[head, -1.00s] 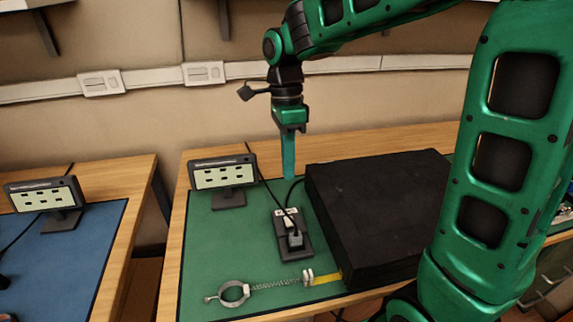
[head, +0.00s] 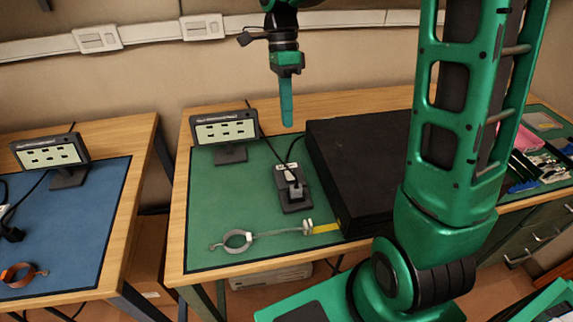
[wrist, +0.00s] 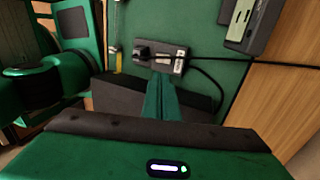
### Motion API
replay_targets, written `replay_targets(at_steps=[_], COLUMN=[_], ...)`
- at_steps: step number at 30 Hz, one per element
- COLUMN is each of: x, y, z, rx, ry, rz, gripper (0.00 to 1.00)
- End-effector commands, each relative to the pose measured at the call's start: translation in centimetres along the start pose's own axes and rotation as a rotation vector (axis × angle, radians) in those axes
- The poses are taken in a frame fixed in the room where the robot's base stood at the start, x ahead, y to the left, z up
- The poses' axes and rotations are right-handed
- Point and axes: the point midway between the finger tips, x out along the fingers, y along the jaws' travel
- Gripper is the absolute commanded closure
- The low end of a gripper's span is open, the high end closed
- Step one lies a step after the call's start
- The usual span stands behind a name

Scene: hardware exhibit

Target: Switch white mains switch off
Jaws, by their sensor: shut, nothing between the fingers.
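In the wrist view, the white switch (wrist: 179,62) shows just beyond and right of the fingertips. My gripper (head: 287,122) points down with its teal fingers together and empty, above and behind the strip. In the wrist view, my gripper (wrist: 163,78) partly overlaps the strip's near edge; I see no clear contact.
A large black box (head: 365,165) stands right of the strip. A small display (head: 226,130) stands behind left. A cable (head: 293,148) runs behind the strip. Green mat left of the strip is clear.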

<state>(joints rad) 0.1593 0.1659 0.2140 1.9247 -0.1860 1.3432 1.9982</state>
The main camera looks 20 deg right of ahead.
Motion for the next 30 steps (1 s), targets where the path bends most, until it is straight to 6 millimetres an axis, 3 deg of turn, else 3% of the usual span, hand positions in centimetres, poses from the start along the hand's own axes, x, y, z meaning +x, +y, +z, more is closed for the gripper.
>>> replay_targets(at_steps=[8,24,30], x=[1.2,10.8,13.1], y=[0.1,0.1,0.1], z=[0.0,-0.1,-0.1], rx=[0.002,0.002,0.003], ry=[0.000,0.001,0.001], rz=[0.002,0.004,0.002], gripper=[1.00,1.00,1.00])
